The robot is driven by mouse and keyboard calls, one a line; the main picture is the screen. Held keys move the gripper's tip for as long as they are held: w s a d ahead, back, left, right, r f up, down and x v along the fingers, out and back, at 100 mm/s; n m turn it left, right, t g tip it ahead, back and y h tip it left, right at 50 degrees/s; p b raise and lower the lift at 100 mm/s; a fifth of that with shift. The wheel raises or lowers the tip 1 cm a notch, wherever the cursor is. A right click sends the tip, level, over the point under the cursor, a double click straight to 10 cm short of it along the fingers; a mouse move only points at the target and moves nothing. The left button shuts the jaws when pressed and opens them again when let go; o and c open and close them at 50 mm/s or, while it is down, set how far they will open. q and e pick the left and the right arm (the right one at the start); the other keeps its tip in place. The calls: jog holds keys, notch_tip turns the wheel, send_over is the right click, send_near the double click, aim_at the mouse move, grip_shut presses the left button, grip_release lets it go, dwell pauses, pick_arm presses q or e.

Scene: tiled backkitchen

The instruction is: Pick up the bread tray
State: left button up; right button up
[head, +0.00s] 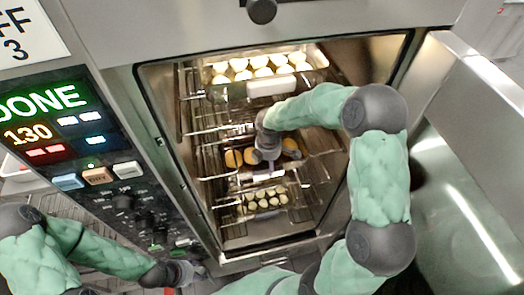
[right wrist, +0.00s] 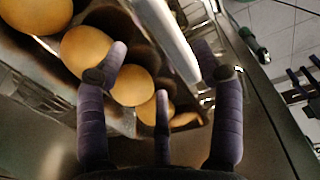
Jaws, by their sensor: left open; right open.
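The bread tray with golden-brown rolls (head: 235,158) sits on a middle rack inside the open oven. A pale bar (head: 262,176) shows along its front. In the right wrist view the rolls (right wrist: 88,50) lie in a row beside a pale bar (right wrist: 166,38). My right gripper (head: 266,147) reaches into the oven at this tray and hides part of it. My left gripper (head: 181,273) is open, low at the left, outside the oven.
A tray of pale rolls (head: 262,68) sits on the rack above, and a tray of small pale pieces (head: 264,201) sits below. Wire racks and oven walls close in around my right arm. The control panel (head: 85,130) reads DONE and 130.

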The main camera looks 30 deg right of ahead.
aim_at(267, 169)
jog(key=shift+s+a+f, duration=0.1)
jog(key=shift+s+f, duration=0.05)
jog(key=shift+f, duration=0.5)
notch_tip(267, 169, down, 5)
jog(key=shift+a+r+b, duration=0.1)
jog(key=shift+b, duration=0.2)
grip_shut()
